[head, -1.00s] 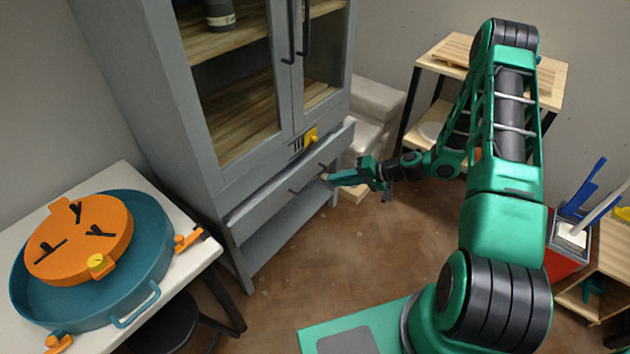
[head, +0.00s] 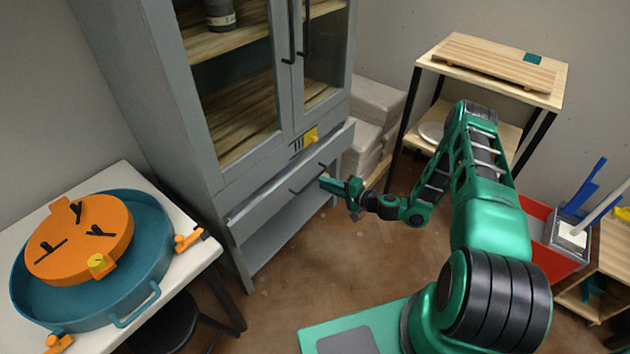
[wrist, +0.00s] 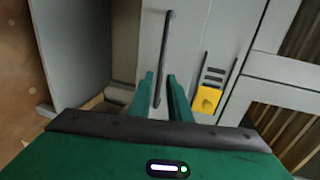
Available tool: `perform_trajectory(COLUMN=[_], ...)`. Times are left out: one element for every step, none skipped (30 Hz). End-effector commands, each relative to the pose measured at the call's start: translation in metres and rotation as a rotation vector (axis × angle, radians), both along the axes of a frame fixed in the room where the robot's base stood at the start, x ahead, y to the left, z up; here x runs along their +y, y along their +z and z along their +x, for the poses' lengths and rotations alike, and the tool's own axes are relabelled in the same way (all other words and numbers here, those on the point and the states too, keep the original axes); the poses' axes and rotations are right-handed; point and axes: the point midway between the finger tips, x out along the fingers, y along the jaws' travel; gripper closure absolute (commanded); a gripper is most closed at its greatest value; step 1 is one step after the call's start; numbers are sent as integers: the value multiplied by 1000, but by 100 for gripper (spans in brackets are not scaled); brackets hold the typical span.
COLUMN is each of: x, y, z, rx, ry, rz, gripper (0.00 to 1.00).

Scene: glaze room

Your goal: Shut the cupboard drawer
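The grey cupboard (head: 185,150) stands at the left centre with its drawer (head: 265,200) standing out a little from the body. The drawer front carries a dark bar handle (head: 308,180). My green gripper (head: 325,181) is in front of the drawer, near the right end of that handle. In the wrist view my gripper (wrist: 159,84) has its two fingers apart, with the end of the handle (wrist: 164,50) showing in the gap between them. I see no finger pressing on the handle. Whether the fingertips touch the drawer front is not clear.
A white table (head: 190,262) with a teal basin (head: 150,240) stands at left. A wooden shelf rack (head: 545,85) and pale blocks (head: 375,100) are behind. The floor before the cupboard is mostly clear.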

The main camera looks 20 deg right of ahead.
Motion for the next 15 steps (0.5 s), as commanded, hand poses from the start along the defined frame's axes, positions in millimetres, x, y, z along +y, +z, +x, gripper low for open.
perform_trajectory(x=[7, 10, 14, 16, 19, 22, 25, 26, 28, 30, 31, 33, 33, 34, 35], y=[-1, -3, -4, -5, -6, -7, -8, -9, -9, -10, -10, -11, -11, -11, -11], z=[7, 12, 17, 21, 25, 29, 32, 35, 39, 41, 43, 45, 46, 47, 48], rx=[-2, -2, -2, -2, -3, -2, -1, -1, -1, 0, -1, -2, 0, 0, 0], ry=[3, 4, 3, 3, 3, 3, 4, 3, 1, 1, 1, 1, 1, 1, 0], rz=[0, -1, -1, -1, -1, -1, -2, -2, -1, -1, -1, -1, -1, -1, 0], gripper=[83, 83, 83, 83, 83, 83, 83, 83, 83, 83, 83, 83, 83, 83, 83])
